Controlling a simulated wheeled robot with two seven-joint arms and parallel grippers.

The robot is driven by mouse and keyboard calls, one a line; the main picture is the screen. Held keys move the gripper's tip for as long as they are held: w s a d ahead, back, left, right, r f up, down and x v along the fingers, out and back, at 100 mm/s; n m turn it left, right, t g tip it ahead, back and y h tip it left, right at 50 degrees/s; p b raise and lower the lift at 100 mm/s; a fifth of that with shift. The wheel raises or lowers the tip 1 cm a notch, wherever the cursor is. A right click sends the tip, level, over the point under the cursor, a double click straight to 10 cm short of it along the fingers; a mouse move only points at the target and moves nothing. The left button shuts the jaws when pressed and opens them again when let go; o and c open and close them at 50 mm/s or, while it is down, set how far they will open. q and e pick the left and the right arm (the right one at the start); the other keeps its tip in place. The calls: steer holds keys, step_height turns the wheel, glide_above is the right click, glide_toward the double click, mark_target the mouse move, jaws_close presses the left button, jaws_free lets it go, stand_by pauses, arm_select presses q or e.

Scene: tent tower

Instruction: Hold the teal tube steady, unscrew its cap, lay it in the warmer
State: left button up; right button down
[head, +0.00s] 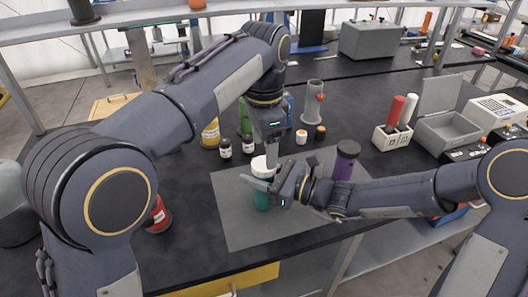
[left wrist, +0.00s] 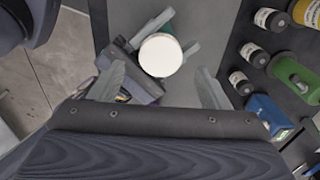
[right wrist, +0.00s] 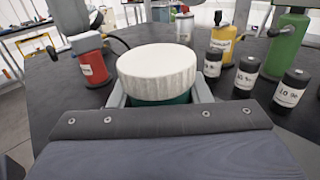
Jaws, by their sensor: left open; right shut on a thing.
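The teal tube (head: 262,197) stands upright on the grey mat, with its broad white cap (head: 259,166) on top. My right gripper (head: 268,186) is shut on the tube below the cap. In the right wrist view the ribbed cap (right wrist: 157,72) hides most of the teal body (right wrist: 172,99). My left gripper (head: 272,150) points down close above the cap. In the left wrist view its open fingers (left wrist: 160,80) are apart, with the round cap (left wrist: 160,55) between and beyond them. A grey box with a raised lid (head: 452,130), possibly the warmer, stands at the right.
A purple tube with a dark cap (head: 345,160) stands right of my right gripper. Small dark bottles (head: 225,148), a yellow bottle (head: 210,134) and a green bottle (head: 245,122) stand behind. A red bottle (head: 158,216) is at left.

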mark_target(264, 163)
arm_select(q)
steer(key=m, duration=0.2)
steer(key=r+m, duration=0.1)
steer(key=m, duration=0.1)
steer(key=r+m, duration=0.1)
steer(key=m, duration=0.1)
steer(key=shift+m, duration=0.3)
steer(key=m, duration=0.2)
steer(key=r+m, duration=0.1)
steer(key=m, duration=0.2)
steer(key=shift+r, duration=0.1)
steer(key=shift+r+m, duration=0.1)
steer(key=shift+m, duration=0.9)
steer(key=shift+f, duration=3.9)
